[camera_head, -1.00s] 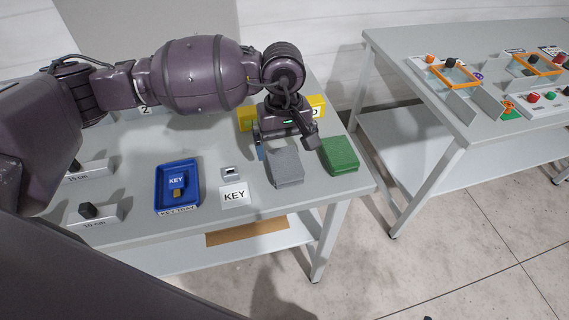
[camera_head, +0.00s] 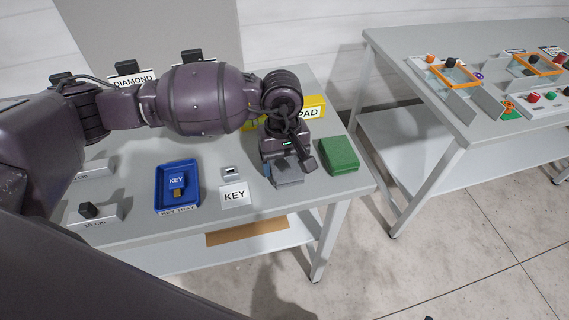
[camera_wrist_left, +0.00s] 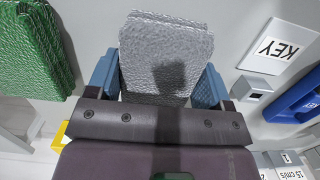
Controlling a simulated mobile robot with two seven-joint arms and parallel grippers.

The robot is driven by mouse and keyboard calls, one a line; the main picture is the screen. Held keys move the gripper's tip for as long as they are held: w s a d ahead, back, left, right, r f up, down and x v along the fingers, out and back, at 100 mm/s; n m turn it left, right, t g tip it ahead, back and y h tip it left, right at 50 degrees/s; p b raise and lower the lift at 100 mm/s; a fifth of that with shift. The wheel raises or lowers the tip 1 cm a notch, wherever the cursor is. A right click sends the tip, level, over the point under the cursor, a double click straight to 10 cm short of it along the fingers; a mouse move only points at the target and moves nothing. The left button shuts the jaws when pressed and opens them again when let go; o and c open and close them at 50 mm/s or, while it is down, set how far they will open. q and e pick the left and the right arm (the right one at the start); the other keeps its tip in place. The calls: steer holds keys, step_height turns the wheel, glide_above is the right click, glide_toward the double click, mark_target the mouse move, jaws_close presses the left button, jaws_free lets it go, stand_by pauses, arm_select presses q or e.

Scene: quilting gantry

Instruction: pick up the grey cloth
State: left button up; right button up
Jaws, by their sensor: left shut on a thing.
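The grey cloth (camera_head: 290,176) is a folded block near the front right of the grey table (camera_head: 232,220). My left gripper (camera_head: 285,168) is over it, with the fingers down at its sides. In the left wrist view the cloth (camera_wrist_left: 166,55) sits between the two blue fingertips (camera_wrist_left: 158,82), and the jaws are shut on it. I cannot tell whether the cloth still touches the table. The gripper hides the back part of the cloth in the head view. My right gripper is not in view.
A green folded cloth (camera_head: 340,155) lies close on the right. A KEY label (camera_head: 235,195), a small grey block (camera_head: 231,173) and a blue key tray (camera_head: 178,208) are on the left. A yellow PAD sign (camera_head: 312,107) stands behind. A second table (camera_head: 440,118) is to the right.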

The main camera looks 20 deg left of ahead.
mark_target(285, 161)
arm_select(q)
steer(key=shift+r, duration=0.15)
step_height(285, 161, up, 20)
steer(key=p, duration=0.1)
stand_by(0.5)
